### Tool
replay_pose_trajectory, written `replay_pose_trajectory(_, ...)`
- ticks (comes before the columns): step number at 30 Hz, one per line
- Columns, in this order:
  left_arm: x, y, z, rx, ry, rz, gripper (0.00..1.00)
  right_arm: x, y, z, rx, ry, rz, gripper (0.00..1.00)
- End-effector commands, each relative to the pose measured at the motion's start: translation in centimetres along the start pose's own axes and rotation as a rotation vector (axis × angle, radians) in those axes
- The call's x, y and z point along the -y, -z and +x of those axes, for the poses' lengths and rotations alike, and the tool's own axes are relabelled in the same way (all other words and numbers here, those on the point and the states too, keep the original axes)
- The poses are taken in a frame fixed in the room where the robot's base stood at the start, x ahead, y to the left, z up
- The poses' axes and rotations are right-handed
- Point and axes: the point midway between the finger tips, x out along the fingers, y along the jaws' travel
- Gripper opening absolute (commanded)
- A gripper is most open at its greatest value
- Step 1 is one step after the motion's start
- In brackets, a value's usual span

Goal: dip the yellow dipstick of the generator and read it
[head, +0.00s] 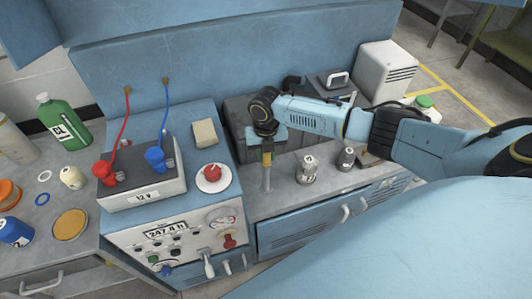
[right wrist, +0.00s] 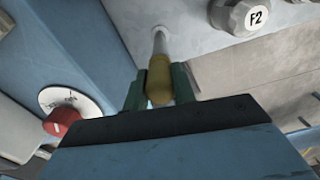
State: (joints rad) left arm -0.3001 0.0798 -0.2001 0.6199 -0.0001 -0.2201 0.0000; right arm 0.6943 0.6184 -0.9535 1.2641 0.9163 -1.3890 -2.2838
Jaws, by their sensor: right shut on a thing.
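My right gripper (head: 267,148) comes in from the right and points down beside the generator (head: 150,240) with its hour display and gauges. It is shut on the yellow dipstick (head: 266,158). In the right wrist view the jaws (right wrist: 158,90) hold the yellow handle (right wrist: 159,82) from both sides. A pale metal tube or rod (right wrist: 160,43) runs on from the handle to the grey surface. In the head view this pale part (head: 266,180) stands upright below the handle. I cannot tell how far the dipstick sits in the tube. My left gripper is not in view.
A battery (head: 145,190) with red and blue clamps and a red rotary switch (head: 212,176) are to the left. Two small capped fittings (head: 307,170) (head: 346,159) stand to the right. A pale block (head: 204,133) lies behind.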

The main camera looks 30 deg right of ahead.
Motion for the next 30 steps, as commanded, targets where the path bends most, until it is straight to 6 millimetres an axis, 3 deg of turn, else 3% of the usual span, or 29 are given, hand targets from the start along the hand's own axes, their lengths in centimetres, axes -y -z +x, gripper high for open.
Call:
replay_pose_trajectory(7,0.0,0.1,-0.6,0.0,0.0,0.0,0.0,0.0,0.0,-0.7,0.0,0.0,0.0,0.04)
replay_pose_trajectory(30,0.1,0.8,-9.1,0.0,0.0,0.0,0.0,0.0,0.0,-10.1,0.001,-0.001,0.0,0.04)
